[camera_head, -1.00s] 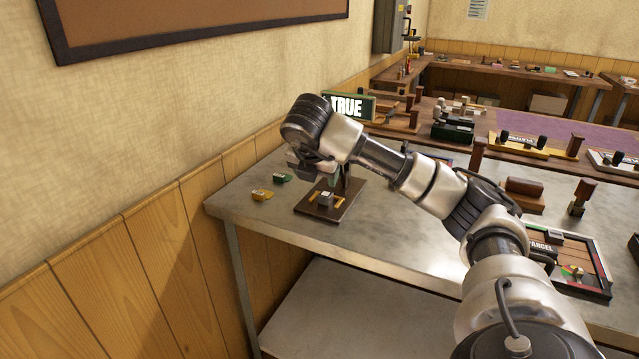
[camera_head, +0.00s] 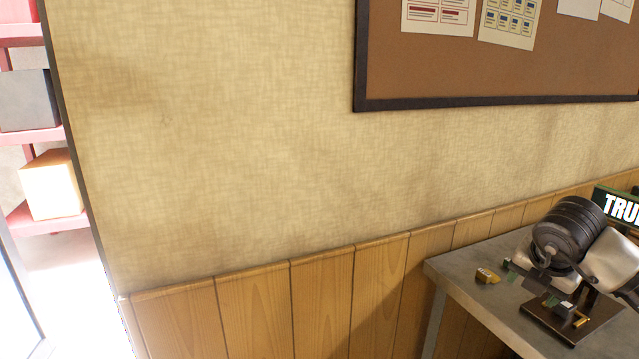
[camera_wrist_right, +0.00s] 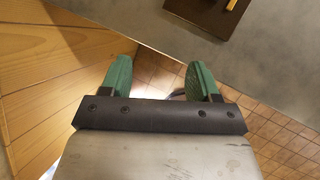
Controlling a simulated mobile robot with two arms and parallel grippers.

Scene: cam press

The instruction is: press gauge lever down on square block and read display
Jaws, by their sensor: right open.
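The gauge's dark base (camera_head: 590,330) stands near the table's corner in the head view, with a small grey square block (camera_head: 564,310) between yellow strips on it. The base's corner also shows at the top of the right wrist view (camera_wrist_right: 205,22). My arm hides the gauge lever. My left gripper is out of view.
Red shelving with boxes (camera_head: 52,185) stands far left.

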